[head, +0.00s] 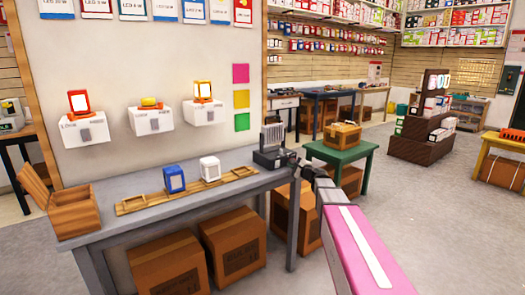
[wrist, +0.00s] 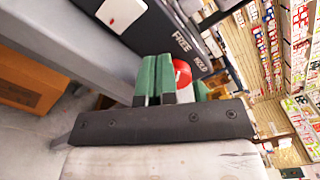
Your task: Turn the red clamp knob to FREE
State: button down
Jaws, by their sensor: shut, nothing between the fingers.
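The red clamp knob (wrist: 182,70) sits on a dark panel (wrist: 186,42) in the wrist view, partly hidden by my gripper's green fingers. The white words FREE and HOLD are printed on the panel beside it. I cannot tell which way the knob points. My gripper (wrist: 158,72) is shut and empty, with its fingers close to the knob; whether they touch it is unclear. In the head view, my gripper (head: 304,170) is at the right end of the grey table, beside a dark device (head: 274,158) with a grey upright part. The knob is not discernible there.
The grey table (head: 105,230) also holds an open wooden box (head: 75,214), a wooden rack (head: 130,204), a blue block (head: 174,180) and a white block (head: 210,168). Cardboard boxes (head: 168,264) stand underneath. A green table (head: 340,151) stands behind; floor at right is open.

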jog(key=shift+v, duration=2.45)
jog(key=shift+s+a+r, duration=0.1)
jog(key=shift+s+a, duration=0.1)
jog(key=s+a+f+n+g+h, duration=0.2)
jog(key=s+f+n+g, duration=0.3)
jog(key=s+f, duration=0.35)
jog(key=s+a+f+n+g+h, duration=0.1)
jog(key=s+a+f+n+g, duration=0.25)
jog(key=s+f+n, duration=0.4)
jog(key=s+d+f+n+g+h, duration=0.2)
jog(key=s+d+f+g+h, duration=0.1)
jog(key=s, duration=0.5)
jog(key=s+d+f+n+g+h, duration=0.2)
jog(key=s+d+f+g+h, duration=0.1)
jog(key=s, duration=0.4)
jog(key=shift+s+d+f+h, duration=0.4)
jog(key=shift+d+f+h, duration=0.4)
jog(key=shift+d+f, duration=0.15)
